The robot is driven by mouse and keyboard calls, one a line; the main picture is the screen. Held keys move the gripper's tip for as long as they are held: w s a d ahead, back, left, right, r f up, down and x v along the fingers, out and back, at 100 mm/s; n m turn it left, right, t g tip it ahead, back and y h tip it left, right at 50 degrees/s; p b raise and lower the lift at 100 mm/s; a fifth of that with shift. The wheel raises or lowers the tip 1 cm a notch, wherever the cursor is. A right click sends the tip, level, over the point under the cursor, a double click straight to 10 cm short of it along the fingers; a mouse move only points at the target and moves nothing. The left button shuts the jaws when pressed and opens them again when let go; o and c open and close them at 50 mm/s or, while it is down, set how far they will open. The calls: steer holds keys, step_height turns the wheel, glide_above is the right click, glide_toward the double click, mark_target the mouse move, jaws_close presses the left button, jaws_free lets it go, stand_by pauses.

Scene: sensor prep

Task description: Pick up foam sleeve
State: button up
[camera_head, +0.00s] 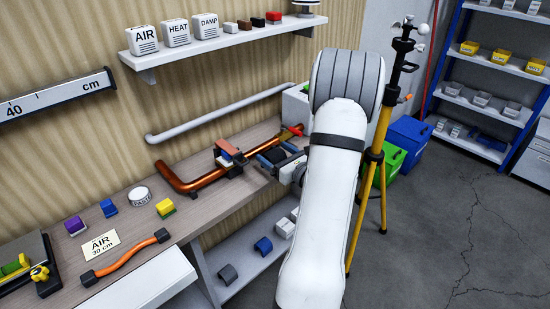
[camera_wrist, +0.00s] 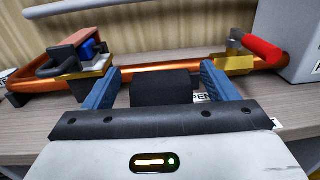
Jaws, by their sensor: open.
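A black, rounded piece that looks like the foam sleeve (camera_wrist: 160,88) lies between the two blue fingers of my gripper (camera_wrist: 160,74) in the wrist view. The fingers stand apart, with a gap on each side of it. It covers a stretch of the copper pipe (camera_wrist: 217,72); whether it sits around the pipe or in front of it I cannot tell. In the head view my gripper (camera_head: 276,156) is over the bench beside the copper pipe (camera_head: 210,178), and the dark piece is hard to make out there. My white arm hides part of the bench's right end.
A clamp-like assembly (camera_wrist: 85,52) is on the pipe to the left, and a red-handled valve (camera_wrist: 262,48) to the right. A grey box (camera_wrist: 290,40) stands close behind the valve. A yellow tripod (camera_head: 369,190) stands right of my arm.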

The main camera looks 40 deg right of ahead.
steer(key=shift+w, duration=1.4)
steer(key=shift+c, duration=0.3)
steer(key=c, duration=1)
